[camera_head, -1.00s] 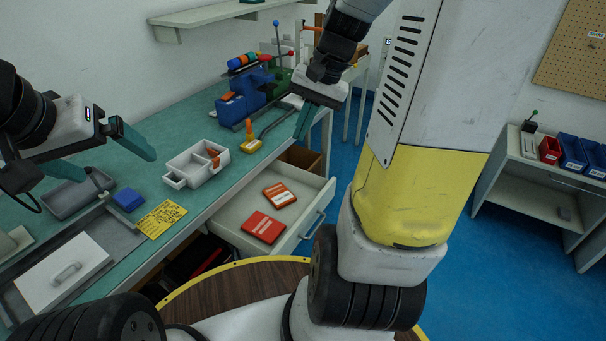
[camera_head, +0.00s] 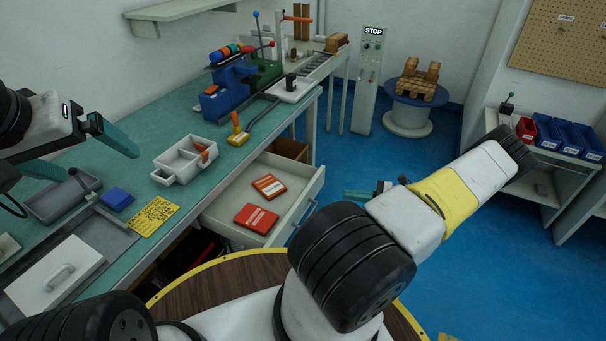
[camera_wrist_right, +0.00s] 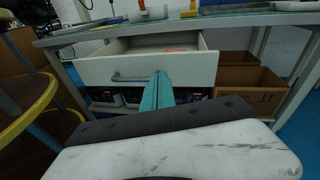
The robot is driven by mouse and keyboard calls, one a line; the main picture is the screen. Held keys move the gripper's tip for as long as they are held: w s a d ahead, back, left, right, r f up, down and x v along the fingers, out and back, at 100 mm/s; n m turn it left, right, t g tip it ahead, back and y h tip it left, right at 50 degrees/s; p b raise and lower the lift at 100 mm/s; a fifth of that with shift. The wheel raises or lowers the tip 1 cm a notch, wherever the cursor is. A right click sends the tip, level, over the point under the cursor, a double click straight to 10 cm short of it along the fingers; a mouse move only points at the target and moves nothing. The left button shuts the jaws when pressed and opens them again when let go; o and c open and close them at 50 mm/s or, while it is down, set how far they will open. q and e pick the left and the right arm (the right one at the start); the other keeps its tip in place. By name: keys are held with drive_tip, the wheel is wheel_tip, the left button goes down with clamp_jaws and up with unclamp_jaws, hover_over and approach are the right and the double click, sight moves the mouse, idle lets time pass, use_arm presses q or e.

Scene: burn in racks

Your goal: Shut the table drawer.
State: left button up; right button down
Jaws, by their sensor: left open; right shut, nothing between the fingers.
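The table drawer (camera_head: 292,222) is pulled out from under the teal workbench (camera_head: 176,141). Two red-orange boxes (camera_head: 256,218) lie in it. Its front and grey bar handle (camera_wrist_right: 131,77) face my right wrist camera. My right gripper (camera_head: 349,195) is shut and empty, low in front of the drawer, partly hidden behind my arm. In the right wrist view its teal fingers (camera_wrist_right: 157,88) are together and overlap the drawer front beside the handle; I cannot tell whether they touch. My left gripper (camera_head: 96,157) is open and empty above the bench's left part.
A white divided tray (camera_head: 184,160), a blue block (camera_head: 117,198) and a yellow note (camera_head: 154,216) lie on the bench. Cardboard boxes (camera_wrist_right: 249,85) stand beneath it. The blue floor (camera_head: 400,165) right of the drawer is clear. A STOP pillar (camera_head: 367,85) stands behind.

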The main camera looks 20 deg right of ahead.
wheel_tip(320, 180, down, 4)
drive_tip(key=s+d+m+t+h, duration=0.1)
drive_tip(key=s+d+m+t, duration=0.1)
drive_tip(key=m+t, duration=0.1)
approach(313, 191)
drive_tip(key=shift+m+t, duration=0.3)
drive_tip(key=x, duration=0.7)
drive_tip(key=shift+s+f, duration=0.1)
drive_tip(key=shift+f, duration=0.1)
drive_tip(key=shift+w+a, duration=0.45)
drive_tip(key=x, duration=2.5)
drive_tip(key=shift+w+a+f, duration=0.1)
drive_tip(key=shift+w+f, duration=0.2)
drive_tip(key=shift+w, duration=0.15)
drive_tip(key=shift+w+a, duration=0.1)
drive_tip(key=shift+w, duration=0.05)
drive_tip(key=shift+r, duration=0.15)
